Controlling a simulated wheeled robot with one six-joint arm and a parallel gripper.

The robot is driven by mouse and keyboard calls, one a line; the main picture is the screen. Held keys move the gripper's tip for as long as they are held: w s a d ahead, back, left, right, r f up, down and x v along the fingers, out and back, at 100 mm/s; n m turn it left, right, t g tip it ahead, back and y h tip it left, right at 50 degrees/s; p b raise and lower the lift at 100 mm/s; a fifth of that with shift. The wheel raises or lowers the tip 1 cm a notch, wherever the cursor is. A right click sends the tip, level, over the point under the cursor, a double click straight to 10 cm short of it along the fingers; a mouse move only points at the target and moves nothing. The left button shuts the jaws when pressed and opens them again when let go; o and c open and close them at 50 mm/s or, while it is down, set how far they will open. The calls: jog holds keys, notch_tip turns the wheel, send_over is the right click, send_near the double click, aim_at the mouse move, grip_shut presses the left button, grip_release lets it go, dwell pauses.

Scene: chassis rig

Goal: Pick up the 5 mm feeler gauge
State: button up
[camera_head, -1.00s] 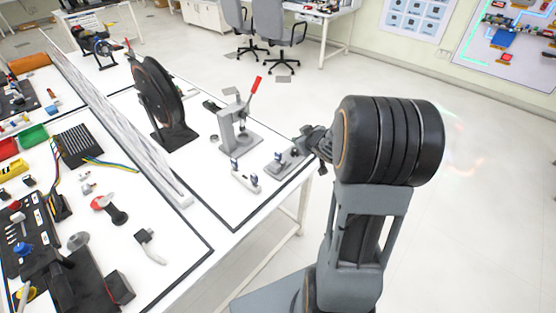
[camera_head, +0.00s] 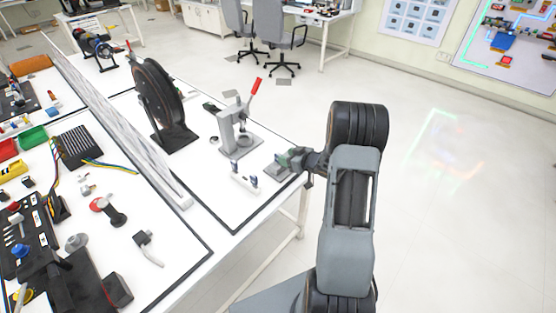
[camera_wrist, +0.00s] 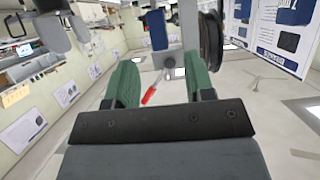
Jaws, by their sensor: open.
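I cannot make out for sure which thing is the 5 mm feeler gauge.
A grey press (camera_head: 240,137) with a red lever (camera_head: 256,85) stands behind the holder. A large black wheel (camera_head: 158,92) on a stand is further left. A low grey divider (camera_head: 115,115) runs along the bench.

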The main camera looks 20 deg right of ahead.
jog(key=shift+p+x, duration=0.35)
jog(key=shift+x, duration=2.45)
jog(key=shift+s, duration=0.1)
grip_shut()
